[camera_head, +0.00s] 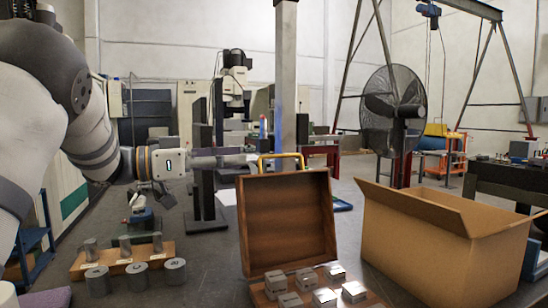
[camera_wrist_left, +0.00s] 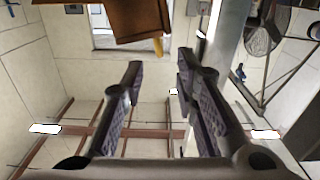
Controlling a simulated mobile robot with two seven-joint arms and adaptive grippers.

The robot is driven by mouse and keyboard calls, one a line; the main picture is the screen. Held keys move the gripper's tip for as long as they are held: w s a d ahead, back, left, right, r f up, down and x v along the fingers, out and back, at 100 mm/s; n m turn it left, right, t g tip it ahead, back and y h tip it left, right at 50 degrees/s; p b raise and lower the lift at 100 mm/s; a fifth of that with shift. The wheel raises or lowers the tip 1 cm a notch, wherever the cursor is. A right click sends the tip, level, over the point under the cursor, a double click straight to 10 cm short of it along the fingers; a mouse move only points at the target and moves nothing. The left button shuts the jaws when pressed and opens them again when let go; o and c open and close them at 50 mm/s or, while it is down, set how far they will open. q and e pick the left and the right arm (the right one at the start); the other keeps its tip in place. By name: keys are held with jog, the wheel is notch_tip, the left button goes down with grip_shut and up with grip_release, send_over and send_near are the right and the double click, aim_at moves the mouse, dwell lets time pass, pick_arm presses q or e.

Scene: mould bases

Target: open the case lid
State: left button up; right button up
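The wooden case (camera_head: 250,291) stands at the bottom middle in the head view, with several metal blocks in it. Its brown lid (camera_head: 287,222) stands up, tilted back, so the case is open. A yellow handle (camera_head: 281,158) is on the lid's top edge. My left gripper (camera_head: 248,160) points right, just left of the handle. The left wrist view shows its two fingers (camera_wrist_left: 161,66) apart with nothing between them. The lid (camera_wrist_left: 140,20) and handle (camera_wrist_left: 158,46) show beyond the fingertips there. My right gripper is not in view.
An open cardboard box (camera_head: 420,245) stands right of the case. A wooden holder (camera_head: 125,259) with several metal cylinders lies to the left. A black fan (camera_head: 393,105) and a grey post (camera_head: 285,80) stand behind.

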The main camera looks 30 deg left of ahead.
aim_at(269, 157)
pick_arm(q)
jog(key=x, duration=0.8)
jog(key=shift+d, duration=0.1)
grip_shut()
